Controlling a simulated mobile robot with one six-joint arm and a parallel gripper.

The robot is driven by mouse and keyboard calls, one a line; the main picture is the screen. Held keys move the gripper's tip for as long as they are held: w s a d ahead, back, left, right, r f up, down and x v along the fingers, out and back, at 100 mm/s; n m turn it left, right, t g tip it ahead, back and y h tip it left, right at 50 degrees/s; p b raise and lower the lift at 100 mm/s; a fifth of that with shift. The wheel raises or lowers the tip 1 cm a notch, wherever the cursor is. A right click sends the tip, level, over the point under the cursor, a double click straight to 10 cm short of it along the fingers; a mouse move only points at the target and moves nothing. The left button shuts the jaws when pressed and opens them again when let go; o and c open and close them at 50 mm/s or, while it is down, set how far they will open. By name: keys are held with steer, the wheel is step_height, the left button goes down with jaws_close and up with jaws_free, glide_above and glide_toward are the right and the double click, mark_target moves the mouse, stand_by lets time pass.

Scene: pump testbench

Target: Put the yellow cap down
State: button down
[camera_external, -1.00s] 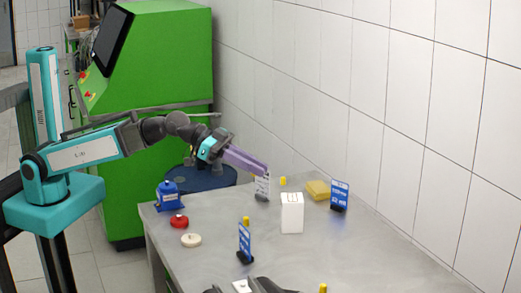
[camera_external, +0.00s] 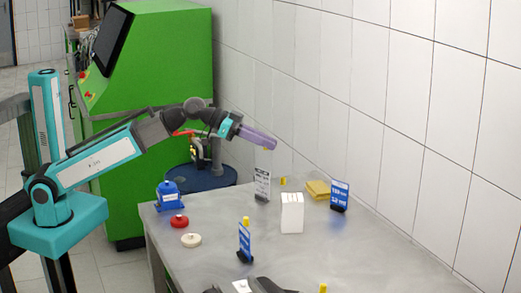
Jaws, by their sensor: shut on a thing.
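My gripper (camera_external: 272,145) is raised above the back of the grey table, its purple fingers pointing right. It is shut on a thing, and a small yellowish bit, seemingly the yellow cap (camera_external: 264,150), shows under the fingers. Most of that piece is hidden, so its shape and tilt cannot be told. Other small yellow pieces are on the table: one at the back (camera_external: 283,181), one by the front blue sign (camera_external: 246,220) and one at the front edge of the picture (camera_external: 323,288).
A white-and-black sign (camera_external: 262,185), white box (camera_external: 292,213), yellow block (camera_external: 318,189) and blue sign (camera_external: 339,196) stand toward the back. A blue container (camera_external: 169,196), red disc (camera_external: 179,221) and cream disc (camera_external: 191,240) are at left. The table's right middle (camera_external: 350,245) is clear.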

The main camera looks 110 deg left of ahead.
steer(key=s+a+n+y+b, duration=0.1)
steer(key=s+a+b, duration=1)
steer(key=s+a, duration=1.05)
steer(key=s+a+r+b, duration=0.1)
steer(key=s+a+b, duration=0.25)
steer(key=s, duration=0.45)
steer(key=s+a+r+b, duration=0.1)
steer(key=s+a+b, duration=0.25)
steer(key=s, duration=0.45)
steer(key=s+a+r+b, duration=0.15)
steer(key=s+b, duration=0.25)
steer(key=s, duration=0.5)
steer(key=f, duration=5)
steer(key=shift+w+a+f, duration=0.25)
steer(key=shift+a, duration=0.05)
steer(key=shift+s, duration=0.1)
